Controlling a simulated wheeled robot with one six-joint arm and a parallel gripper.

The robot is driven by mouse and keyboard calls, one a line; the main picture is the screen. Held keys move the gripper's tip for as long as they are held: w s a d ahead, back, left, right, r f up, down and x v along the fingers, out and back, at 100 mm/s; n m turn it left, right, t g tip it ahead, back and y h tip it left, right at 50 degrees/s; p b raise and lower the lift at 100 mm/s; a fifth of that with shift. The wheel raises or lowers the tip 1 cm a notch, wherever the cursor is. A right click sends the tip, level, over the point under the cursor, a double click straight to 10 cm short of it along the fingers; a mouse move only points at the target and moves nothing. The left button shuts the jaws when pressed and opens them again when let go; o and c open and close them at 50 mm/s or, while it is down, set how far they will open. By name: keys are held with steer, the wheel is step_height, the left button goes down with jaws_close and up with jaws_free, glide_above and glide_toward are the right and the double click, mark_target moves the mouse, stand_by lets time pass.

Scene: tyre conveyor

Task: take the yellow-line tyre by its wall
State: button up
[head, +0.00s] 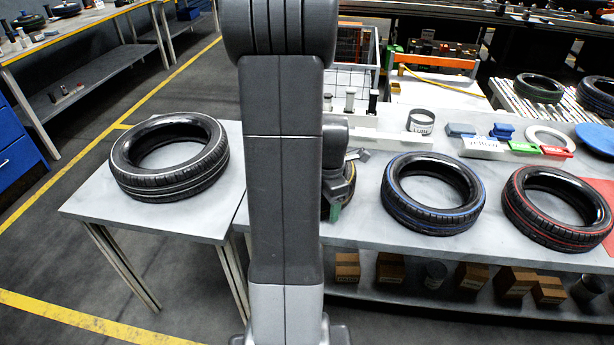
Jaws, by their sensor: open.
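My gripper (345,182) is partly hidden behind my arm, low over the table, and is open. Whether it touches or surrounds anything cannot be told.
A white-line tyre (170,157) lies on the left table (90,205). A blue-line tyre (433,194) and a red-line tyre (558,208) lie to the right on the long table (490,246). Small boxes (390,268) sit on the shelf below.

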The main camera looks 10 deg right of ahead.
steer(key=shift+c, duration=0.2)
steer(key=c, duration=1.1)
steer(key=shift+w, duration=0.1)
jaws_close()
steer(key=shift+r, duration=0.2)
